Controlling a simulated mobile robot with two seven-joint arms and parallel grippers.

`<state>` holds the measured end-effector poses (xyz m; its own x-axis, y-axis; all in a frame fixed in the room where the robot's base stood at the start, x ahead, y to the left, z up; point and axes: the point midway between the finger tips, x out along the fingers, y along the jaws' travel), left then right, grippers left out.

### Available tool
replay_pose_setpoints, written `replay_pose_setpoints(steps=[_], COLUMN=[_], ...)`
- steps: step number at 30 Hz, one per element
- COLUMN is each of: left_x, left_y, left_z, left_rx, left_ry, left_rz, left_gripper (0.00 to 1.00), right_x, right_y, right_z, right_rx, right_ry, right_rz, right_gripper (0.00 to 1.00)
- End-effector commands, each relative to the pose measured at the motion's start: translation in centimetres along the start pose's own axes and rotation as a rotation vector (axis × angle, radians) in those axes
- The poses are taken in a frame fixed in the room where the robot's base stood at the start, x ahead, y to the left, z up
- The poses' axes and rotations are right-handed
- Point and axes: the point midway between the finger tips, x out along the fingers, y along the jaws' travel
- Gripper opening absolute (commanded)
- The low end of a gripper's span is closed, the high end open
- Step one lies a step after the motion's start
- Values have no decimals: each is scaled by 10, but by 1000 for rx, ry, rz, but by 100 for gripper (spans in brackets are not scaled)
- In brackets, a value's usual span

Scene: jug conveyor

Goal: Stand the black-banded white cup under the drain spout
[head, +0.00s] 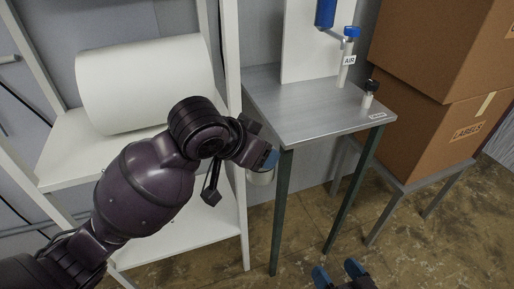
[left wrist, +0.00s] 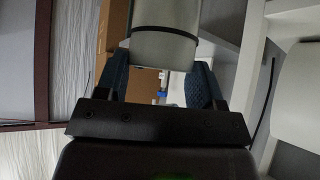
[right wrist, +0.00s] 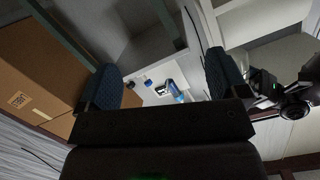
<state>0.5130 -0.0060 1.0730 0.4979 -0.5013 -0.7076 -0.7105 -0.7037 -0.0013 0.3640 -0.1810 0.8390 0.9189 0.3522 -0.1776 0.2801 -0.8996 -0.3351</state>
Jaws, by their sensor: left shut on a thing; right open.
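The white cup (left wrist: 165,50) with a thin black band is between the fingers of my left gripper (left wrist: 160,72), which is shut on it. In the head view the cup (head: 262,177) shows only in part below my left gripper (head: 262,157), beside the left edge of the grey metal table (head: 300,105) and lower than its top. A blue bowl-like part (head: 325,12) is on the white panel at the top edge, with a short grey spout-like piece (head: 337,40) below it. My right gripper (head: 338,272) is open and empty, low in front of the table.
The table's front left is bare. White shelving with a large roll (head: 148,82) is left; cardboard boxes (head: 440,125) are right.

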Motion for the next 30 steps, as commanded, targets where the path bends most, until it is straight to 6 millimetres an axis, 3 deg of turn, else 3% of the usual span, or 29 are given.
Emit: replay_pose_setpoints(steps=[1,6,12,22,26,30], left_x=[0,0,0,0,1,-7], left_y=[0,0,0,-1,-15,-43], left_z=[0,0,0,8,30,66], left_rx=[0,0,0,-6,-31,-76], left_ry=[0,0,0,-2,-6,-5], left_rz=[0,0,0,-6,-31,-78], left_gripper=[39,39,39,39,39,39], right_x=[-11,-41,-57,-61,-60,-60], right_y=[16,62,101,102,100,98], right_z=[15,48,67,71,64,55], right_rx=[-9,-97,-250,-296,-296,-297], right_ry=[-35,-163,-311,-370,-362,-352], right_rz=[82,282,395,405,404,403], right_gripper=[92,92,92,92,92,92])
